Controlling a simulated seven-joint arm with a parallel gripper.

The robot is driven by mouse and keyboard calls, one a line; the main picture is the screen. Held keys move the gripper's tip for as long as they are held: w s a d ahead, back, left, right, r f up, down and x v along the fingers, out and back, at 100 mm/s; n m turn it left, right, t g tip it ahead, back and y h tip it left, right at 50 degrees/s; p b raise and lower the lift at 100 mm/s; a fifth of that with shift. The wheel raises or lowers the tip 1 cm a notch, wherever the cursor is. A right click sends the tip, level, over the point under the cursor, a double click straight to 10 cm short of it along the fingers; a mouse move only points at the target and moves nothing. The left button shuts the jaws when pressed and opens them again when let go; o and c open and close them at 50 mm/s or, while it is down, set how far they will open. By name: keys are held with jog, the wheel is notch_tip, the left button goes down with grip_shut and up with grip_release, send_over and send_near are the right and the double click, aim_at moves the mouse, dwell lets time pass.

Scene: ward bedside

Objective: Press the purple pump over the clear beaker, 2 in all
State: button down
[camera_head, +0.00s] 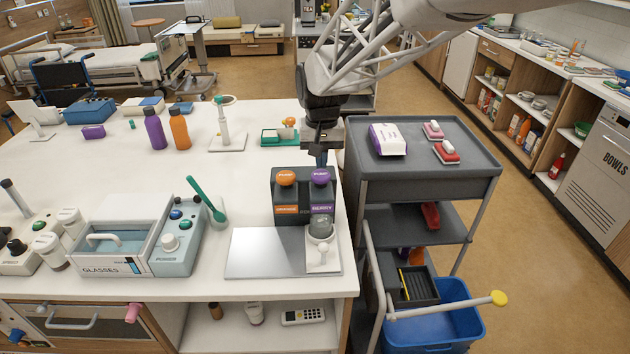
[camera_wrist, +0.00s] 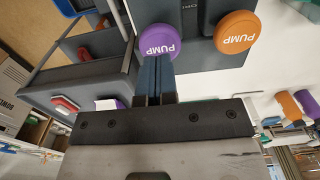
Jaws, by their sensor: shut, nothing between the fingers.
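The purple pump (camera_head: 321,175) is a round button marked PUMP on top of a dark dispenser labelled BERRY (camera_head: 322,209). It also shows in the wrist view (camera_wrist: 160,40), just beyond my fingertips. The clear beaker (camera_head: 321,227) stands under the front of the purple side; I cannot tell whether it holds liquid. My gripper (camera_head: 320,162) points down with its fingers closed together and empty, right over the purple pump. The fingers also show in the wrist view (camera_wrist: 157,65). I cannot tell whether they touch the button.
An orange pump (camera_head: 286,178) sits directly left of the purple one. A silver plate (camera_head: 265,255) lies in front. A green spoon (camera_head: 206,198) and a glasses box (camera_head: 115,240) are to the left. A grey cart (camera_head: 425,180) stands against the right side.

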jog(key=shift+r, duration=0.1)
notch_tip(320, 180, up, 6)
jog(key=shift+f, duration=0.1)
dwell(0.8)
jog(key=s+d+t, duration=0.1)
jog(key=s+d, duration=0.3)
jog(key=s, duration=0.6)
jog(key=s+d+f, duration=0.1)
jog(key=s+d, duration=0.4)
jog(key=s, duration=0.5)
jog(key=s+d+f+t, duration=0.1)
jog(key=s+d, duration=0.3)
jog(key=s, duration=0.7)
jog(key=shift+d+f+t, duration=0.25)
jog(key=shift+d+t, duration=0.05)
jog(key=shift+d, duration=0.05)
